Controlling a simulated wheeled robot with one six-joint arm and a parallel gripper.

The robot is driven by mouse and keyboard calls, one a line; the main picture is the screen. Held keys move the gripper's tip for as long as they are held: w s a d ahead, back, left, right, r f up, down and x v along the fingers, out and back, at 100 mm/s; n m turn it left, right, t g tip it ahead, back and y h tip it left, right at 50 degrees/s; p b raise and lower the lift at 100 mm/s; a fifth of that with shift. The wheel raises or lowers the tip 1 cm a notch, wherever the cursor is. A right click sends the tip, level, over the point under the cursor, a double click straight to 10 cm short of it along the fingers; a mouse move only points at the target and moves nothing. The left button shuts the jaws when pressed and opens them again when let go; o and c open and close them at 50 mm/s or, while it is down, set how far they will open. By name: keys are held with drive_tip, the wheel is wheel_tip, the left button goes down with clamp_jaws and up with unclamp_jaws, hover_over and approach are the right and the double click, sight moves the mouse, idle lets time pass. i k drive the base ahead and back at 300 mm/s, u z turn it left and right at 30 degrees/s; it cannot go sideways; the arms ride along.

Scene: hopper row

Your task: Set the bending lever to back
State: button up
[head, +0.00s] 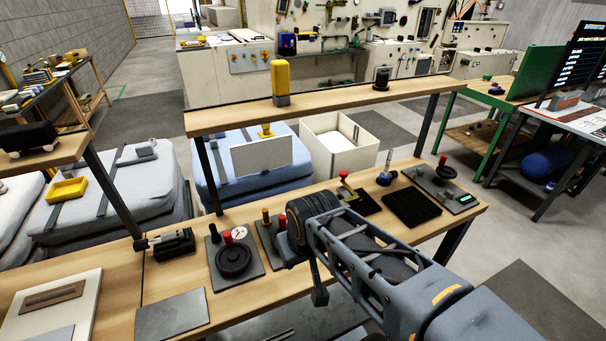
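My arm reaches in from the lower right, and its wrist end is over the middle of the bench. My gripper (291,246) is at that end; its fingertips are hidden or too small to read. Several handles stand on the bench, and none carries a readable name, so I cannot tell which is the bending lever. Another red-knobbed lever (344,179) on a yellow base stands behind my arm.
Left of my gripper is a plate with a black handwheel (233,261), gauge and red knob. A black clamp-like device (172,243) sits further left. A raised shelf (330,104) spans behind. A panel with a green display (445,187) is at the right end.

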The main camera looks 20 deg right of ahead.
sight(343, 173)
drive_tip(key=u, duration=0.65)
drive_tip(key=k, duration=1.7)
drive_tip(key=z, duration=0.7)
drive_tip(key=i, duration=1.7)
